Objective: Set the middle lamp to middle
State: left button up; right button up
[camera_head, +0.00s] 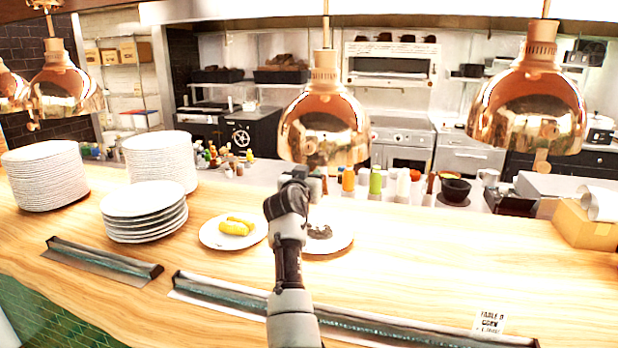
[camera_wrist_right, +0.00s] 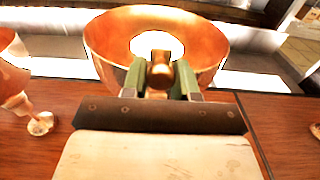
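The middle lamp (camera_head: 324,125) is a copper dome hanging on a rod over the wooden counter. My right arm reaches up to it from the bottom of the head view, and my right gripper (camera_head: 297,178) is just under its lower rim, with the fingertips hard to see there. In the right wrist view, the copper lamp shade (camera_wrist_right: 105,45) fills the top middle, with a bright opening. The green fingers of my right gripper (camera_wrist_right: 160,80) stand on both sides of a small copper knob (camera_wrist_right: 160,70) in front of the shade and appear to touch it. My left gripper is out of view.
Another copper lamp (camera_head: 532,110) hangs to the right, and copper lamps (camera_head: 66,88) hang to the left. The wooden counter (camera_head: 440,265) holds plate stacks (camera_head: 160,160), a plate with yellow food (camera_head: 236,228) and a plate with dark food (camera_head: 320,233). Bottles stand behind.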

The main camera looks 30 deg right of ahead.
aim_at(308, 146)
grip_shut()
jog(key=shift+r, duration=0.25)
notch_tip(308, 146, up, 7)
jog(key=shift+d+p, duration=0.1)
jog(key=shift+p, duration=0.95)
jog(key=shift+r, duration=0.35)
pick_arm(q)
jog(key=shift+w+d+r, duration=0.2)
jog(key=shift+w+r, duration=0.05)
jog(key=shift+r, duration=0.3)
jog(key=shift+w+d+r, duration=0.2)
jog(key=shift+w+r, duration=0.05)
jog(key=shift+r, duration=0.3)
pick_arm(e)
jog(key=o, duration=0.6)
grip_release()
jog(key=shift+w+f, duration=0.1)
jog(key=shift+f, duration=0.05)
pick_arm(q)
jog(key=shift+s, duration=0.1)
